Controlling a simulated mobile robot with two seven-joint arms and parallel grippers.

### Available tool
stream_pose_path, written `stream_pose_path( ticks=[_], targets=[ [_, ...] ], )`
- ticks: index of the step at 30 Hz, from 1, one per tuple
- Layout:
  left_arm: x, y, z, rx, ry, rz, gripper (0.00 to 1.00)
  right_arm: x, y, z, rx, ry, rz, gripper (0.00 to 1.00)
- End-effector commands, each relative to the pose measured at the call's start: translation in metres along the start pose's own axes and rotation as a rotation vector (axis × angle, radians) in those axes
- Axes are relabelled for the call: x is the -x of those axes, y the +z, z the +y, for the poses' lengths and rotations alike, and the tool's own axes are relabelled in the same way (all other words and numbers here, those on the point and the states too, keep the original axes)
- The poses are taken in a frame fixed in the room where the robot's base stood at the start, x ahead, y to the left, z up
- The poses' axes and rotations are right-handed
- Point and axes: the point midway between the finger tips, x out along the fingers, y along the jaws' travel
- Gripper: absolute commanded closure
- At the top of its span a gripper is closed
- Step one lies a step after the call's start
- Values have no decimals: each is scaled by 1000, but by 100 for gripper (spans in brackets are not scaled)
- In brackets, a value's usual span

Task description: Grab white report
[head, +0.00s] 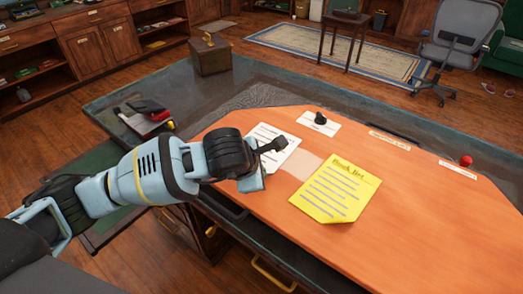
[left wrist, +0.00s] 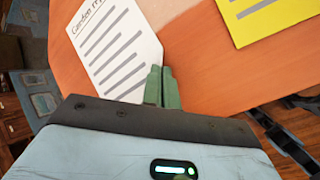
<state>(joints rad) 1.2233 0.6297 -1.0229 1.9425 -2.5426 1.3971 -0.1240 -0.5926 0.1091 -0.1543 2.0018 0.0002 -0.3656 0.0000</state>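The white report (head: 272,142), a sheet with grey printed lines, is on the orange desk top, partly hidden behind my left arm. In the left wrist view the white report (left wrist: 118,50) has its heading at the upper left. My left gripper (head: 262,180) is at the report's near end. In the left wrist view the green fingers of my left gripper (left wrist: 161,86) are together and overlap the sheet's lower right edge. I cannot tell whether the paper's edge is between them. My right gripper is not in view.
A yellow sheet (head: 338,190) lies to the right of the report, with a pale rectangle (head: 300,165) between them. A black stamp (head: 320,118) stands on a white card behind. A red button (head: 466,160) is at the right. The desk's right part is clear.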

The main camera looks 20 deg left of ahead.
Motion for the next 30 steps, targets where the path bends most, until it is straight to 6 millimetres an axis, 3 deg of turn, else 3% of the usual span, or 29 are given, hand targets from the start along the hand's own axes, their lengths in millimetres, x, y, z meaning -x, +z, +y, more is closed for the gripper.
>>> stream_pose_path(
  ticks=[11, 19, 30],
  targets=[
    [6, 3, 4, 0, 2, -2, 100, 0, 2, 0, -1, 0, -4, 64],
    [31, 14, 18, -1, 3, -3, 100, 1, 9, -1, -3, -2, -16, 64],
    [59, -68, 31, 2, 0, 6, 100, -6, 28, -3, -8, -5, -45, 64]
  ],
)
